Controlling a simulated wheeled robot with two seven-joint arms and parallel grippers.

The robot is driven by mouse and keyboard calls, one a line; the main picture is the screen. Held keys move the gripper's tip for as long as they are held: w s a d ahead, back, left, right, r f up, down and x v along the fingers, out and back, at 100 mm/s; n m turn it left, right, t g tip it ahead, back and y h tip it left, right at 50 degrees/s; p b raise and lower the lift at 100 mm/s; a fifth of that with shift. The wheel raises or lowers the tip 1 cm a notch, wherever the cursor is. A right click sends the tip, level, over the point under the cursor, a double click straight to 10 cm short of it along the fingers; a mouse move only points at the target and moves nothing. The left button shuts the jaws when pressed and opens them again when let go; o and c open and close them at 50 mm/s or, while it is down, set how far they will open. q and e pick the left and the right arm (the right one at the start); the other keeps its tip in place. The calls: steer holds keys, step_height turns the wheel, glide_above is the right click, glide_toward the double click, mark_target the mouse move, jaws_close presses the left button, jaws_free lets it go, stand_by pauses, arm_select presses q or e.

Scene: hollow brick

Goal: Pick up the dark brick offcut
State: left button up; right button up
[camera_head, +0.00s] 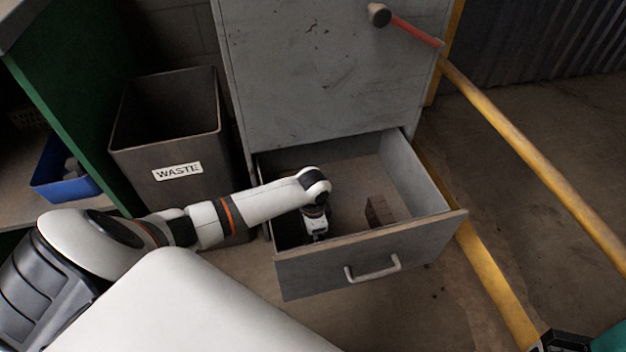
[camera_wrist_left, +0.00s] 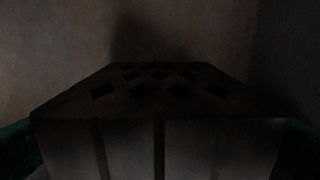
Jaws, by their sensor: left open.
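The dark brick offcut (camera_head: 379,211) sits on the drawer floor, right of my left gripper, in the head view. My left gripper (camera_head: 316,228) is inside the drawer; its fingertips are hidden behind the drawer front. In the dark left wrist view, a hollow brick (camera_wrist_left: 158,105) with diamond-shaped holes on top and a grooved face fills the lower middle. Green fingertips show at both lower edges, apart, with the brick between or just ahead of them (camera_wrist_left: 158,150). I cannot tell contact, or whether both views show the same brick. A black and teal part, possibly my right gripper (camera_head: 575,341), is cut off at bottom right.
The open grey drawer (camera_head: 370,255) has walls close around my left gripper. A waste bin (camera_head: 165,135) stands left of the cabinet (camera_head: 330,75). A yellow rail (camera_head: 530,150) runs along the right.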

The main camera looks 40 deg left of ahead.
arm_select(q)
steer(key=shift+f, duration=0.75)
steer(key=shift+c, duration=0.6)
steer(key=shift+w+r, duration=0.1)
steer(key=c, duration=0.9)
